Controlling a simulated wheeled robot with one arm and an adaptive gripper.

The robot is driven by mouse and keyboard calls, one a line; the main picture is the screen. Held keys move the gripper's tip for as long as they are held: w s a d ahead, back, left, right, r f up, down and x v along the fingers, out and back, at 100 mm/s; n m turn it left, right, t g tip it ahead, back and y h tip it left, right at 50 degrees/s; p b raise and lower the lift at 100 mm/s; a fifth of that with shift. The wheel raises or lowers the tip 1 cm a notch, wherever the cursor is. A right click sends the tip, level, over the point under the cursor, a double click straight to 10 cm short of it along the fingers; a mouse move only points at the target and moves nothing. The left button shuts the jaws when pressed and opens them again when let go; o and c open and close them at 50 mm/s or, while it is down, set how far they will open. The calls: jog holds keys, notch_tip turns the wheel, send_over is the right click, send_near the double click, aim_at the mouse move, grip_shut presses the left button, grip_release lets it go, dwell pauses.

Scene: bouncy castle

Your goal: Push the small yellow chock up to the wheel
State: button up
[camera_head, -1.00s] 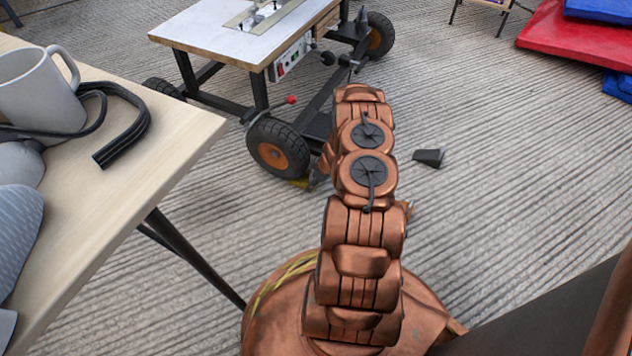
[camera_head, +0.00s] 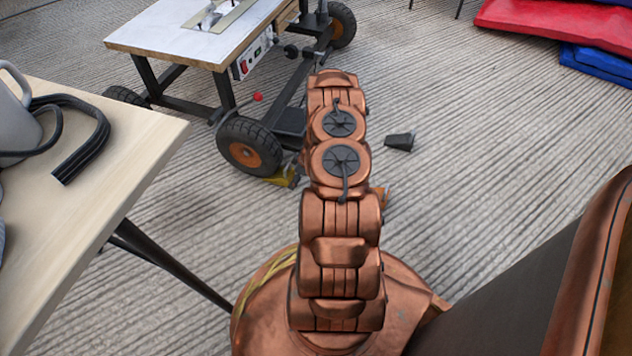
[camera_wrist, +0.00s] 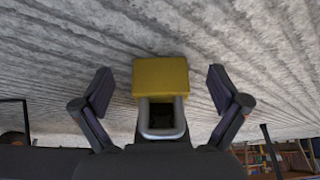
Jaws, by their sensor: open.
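The small yellow chock (camera_head: 277,178) lies on the floor at the lower right of the cart's near black wheel with an orange hub (camera_head: 248,146). Part of it is hidden by my arm, and I cannot tell whether it touches the tyre. In the wrist view the yellow chock (camera_wrist: 160,75) is centred between the two spread fingers of my gripper (camera_wrist: 161,82), with space on both sides. A grey loop shows just below its yellow face. In the head view my arm hides most of my gripper.
The cart has a pale tabletop (camera_head: 185,35). A dark wedge (camera_head: 400,141) lies on the floor right of my arm. Red and blue mats (camera_head: 545,22) lie at upper right. The ribbed floor at right is mostly clear.

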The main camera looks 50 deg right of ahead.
jog(key=s+d, duration=0.1)
jog(key=s, duration=0.2)
jog(key=s+d, duration=0.1)
jog(key=s, duration=0.2)
jog(key=s+d, duration=0.1)
jog(key=s, duration=0.2)
